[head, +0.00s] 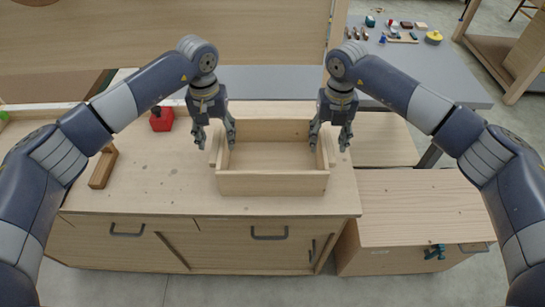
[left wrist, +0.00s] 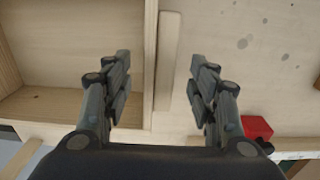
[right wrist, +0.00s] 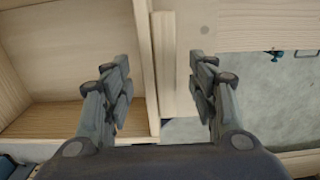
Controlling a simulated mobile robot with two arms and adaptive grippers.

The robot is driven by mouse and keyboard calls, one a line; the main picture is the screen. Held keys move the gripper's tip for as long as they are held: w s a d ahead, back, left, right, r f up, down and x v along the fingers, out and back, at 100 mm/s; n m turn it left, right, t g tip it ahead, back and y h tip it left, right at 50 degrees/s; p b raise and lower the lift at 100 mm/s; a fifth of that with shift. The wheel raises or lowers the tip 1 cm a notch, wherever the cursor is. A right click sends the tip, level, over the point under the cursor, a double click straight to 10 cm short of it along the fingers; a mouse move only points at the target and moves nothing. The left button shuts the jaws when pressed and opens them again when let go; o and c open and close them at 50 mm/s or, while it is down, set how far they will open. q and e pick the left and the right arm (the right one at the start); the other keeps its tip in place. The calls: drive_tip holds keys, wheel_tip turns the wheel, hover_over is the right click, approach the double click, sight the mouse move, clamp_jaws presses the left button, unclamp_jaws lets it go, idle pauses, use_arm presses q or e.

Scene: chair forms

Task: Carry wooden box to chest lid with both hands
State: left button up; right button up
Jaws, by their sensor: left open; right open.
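The open, empty wooden box (head: 272,184) sits on the right part of the workbench. A pale wooden strip runs along each side wall, seen in the left wrist view (left wrist: 169,60) and right wrist view (right wrist: 164,60). My left gripper (head: 215,140) is open above the box's left side, a finger on either side of wall and strip. My right gripper (head: 329,146) is open the same way above the right side. Neither grips the box; whether fingertips touch it is unclear. The chest lid (head: 420,205) is a flat, bare wooden top right of the bench.
The workbench (head: 140,190) also bears a red block (head: 161,118) and a wooden tool (head: 103,167) at left. A teal clamp-like thing (head: 434,252) is on the chest's front. A grey table (head: 440,75) with small items stands behind right. The lid's surface is clear.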

use_arm(q)
drive_tip(key=shift+f, duration=1.4)
use_arm(e)
drive_tip(key=shift+f, duration=1.35)
use_arm(q)
clamp_jaws()
use_arm(e)
clamp_jaws()
use_arm(q)
drive_tip(key=shift+r, duration=0.1)
use_arm(e)
drive_tip(key=shift+r, duration=0.1)
